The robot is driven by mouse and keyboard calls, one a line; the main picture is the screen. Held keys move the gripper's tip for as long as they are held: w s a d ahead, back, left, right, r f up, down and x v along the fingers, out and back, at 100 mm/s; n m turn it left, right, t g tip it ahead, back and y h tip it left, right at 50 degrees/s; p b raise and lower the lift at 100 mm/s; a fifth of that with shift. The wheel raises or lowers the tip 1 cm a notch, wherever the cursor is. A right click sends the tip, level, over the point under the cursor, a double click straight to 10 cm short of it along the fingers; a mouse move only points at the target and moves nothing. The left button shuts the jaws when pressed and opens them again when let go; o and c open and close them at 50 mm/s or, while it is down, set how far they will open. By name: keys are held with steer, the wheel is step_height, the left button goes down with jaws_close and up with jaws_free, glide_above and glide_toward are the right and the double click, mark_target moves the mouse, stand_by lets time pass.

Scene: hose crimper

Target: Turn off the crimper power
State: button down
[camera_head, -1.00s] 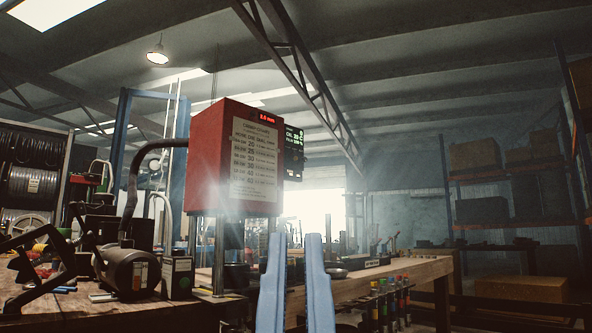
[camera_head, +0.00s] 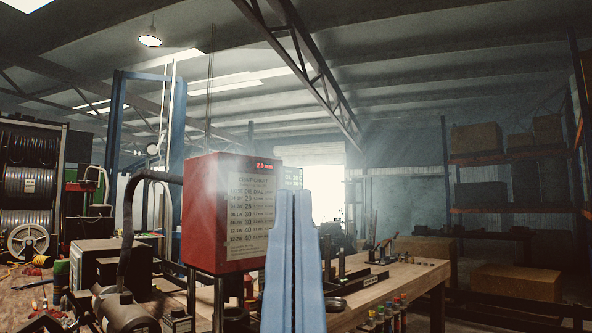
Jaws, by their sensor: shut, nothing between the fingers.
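The crimper is a red box (camera_head: 207,222) on metal posts, left of centre, with a printed dial chart (camera_head: 252,215) on its front. A lit red readout (camera_head: 265,165) shows at its top edge. I cannot make out a power switch; the crimper's lower part is partly hidden. I cannot tell whether the fingers touch the crimper.
A wooden bench (camera_head: 415,277) extends to the right, with tools along its back and colored bottles (camera_head: 385,317) below its front edge. A dark hose (camera_head: 126,222), a black box (camera_head: 100,262) and a motor-like cylinder (camera_head: 122,311) crowd the left. Shelves with boxes (camera_head: 477,138) stand far right.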

step_height(320, 180, up, 12)
steer(key=p, duration=0.9)
steer(key=shift+p, duration=0.35)
